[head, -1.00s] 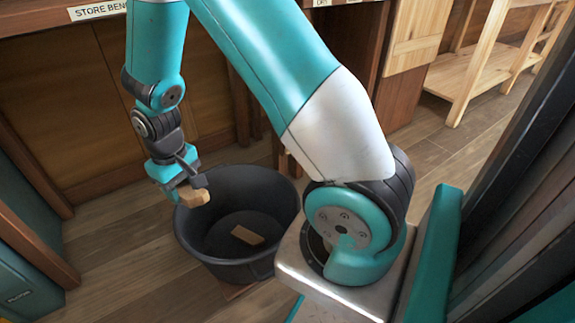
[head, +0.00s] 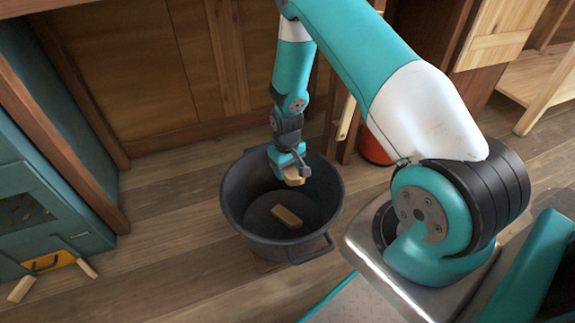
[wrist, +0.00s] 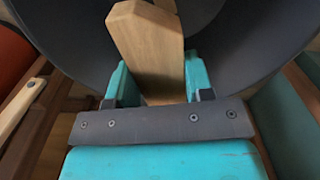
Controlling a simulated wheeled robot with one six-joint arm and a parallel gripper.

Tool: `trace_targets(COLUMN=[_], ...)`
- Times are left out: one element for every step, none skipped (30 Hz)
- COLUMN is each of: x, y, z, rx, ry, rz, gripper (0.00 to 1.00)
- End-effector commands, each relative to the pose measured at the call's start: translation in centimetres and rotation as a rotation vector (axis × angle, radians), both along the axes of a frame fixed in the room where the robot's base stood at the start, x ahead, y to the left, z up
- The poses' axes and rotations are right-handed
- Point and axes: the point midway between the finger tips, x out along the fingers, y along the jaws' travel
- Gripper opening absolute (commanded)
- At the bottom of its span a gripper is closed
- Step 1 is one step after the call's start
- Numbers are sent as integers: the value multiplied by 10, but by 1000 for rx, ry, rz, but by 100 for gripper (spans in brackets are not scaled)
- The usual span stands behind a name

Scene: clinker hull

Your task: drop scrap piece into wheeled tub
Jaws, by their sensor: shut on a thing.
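The wheeled tub (head: 236,218) is a dark grey round tub on the wooden floor, in the middle of the head view. My gripper (head: 289,171) is over the tub's opening, towards its back right side. It is shut on a light brown wooden scrap piece (head: 294,181). In the wrist view the held scrap piece (wrist: 146,45) stands between the teal fingers of my gripper (wrist: 155,85), with the tub's dark inner wall (wrist: 65,40) around it. Another wooden piece (head: 287,216) lies on the tub's bottom.
A teal cabinet (head: 45,195) stands at the left, with small wood pieces (head: 20,289) on the floor by it. An orange-red container (head: 375,150) stands behind the tub to the right. Wooden bench panels (head: 150,75) close off the back. The floor left of the tub is clear.

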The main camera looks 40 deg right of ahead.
Motion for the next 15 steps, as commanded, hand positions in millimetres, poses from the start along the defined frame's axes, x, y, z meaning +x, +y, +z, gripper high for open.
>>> trace_targets(x=[0, 0, 0, 0, 0, 0, 0, 0, 0, 0, 0, 0, 0, 0, 0], y=[0, 0, 0, 0, 0, 0, 0, 0, 0, 0, 0, 0, 0, 0, 0], z=[-10, -14, -19, -23, -27, -32, -36, -39, -44, -46, -48, -50, -50, -51, -51], rx=[0, 0, 0, 0, 0, 0, 0, 0, 0, 0, 0, 0, 0, 0, 0], ry=[0, 0, 0, 1, 1, 1, 1, 1, 1, 1, 0, 0, 0, 0, 0], rz=[0, 0, 0, 0, 0, 0, 0, 0, 0, 0, 0, 0, 0, 0, 0], gripper=[22, 22, 22, 22, 22, 22, 22, 22, 22, 22, 22, 22, 22, 22, 22])
